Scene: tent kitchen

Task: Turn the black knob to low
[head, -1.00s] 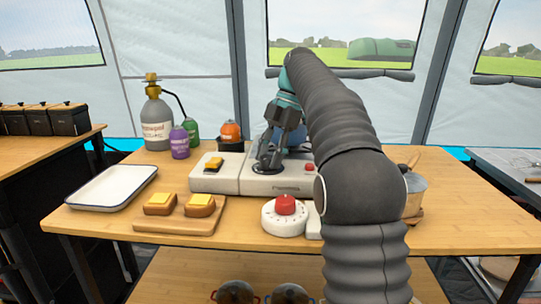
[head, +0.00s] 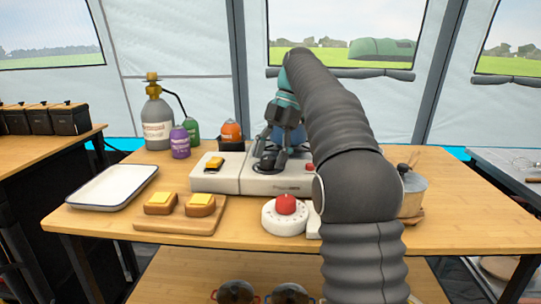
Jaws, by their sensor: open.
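The black knob (head: 265,166) sits on top of the long white control unit (head: 225,181) at the middle of the table. My gripper (head: 273,151) is open and points down just above and at the knob from behind the bend of my arm. The fingers overlap the knob in the picture, so I cannot tell whether they touch it. The knob's pointer and any low mark are too small or hidden to read.
A yellow switch (head: 214,163) and a small red button (head: 309,168) are on the same unit. A white dial with a red knob (head: 286,205) stands in front. Toast on a board (head: 180,222), a white tray (head: 112,187), canisters (head: 180,143) and a pot (head: 413,190) stand around.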

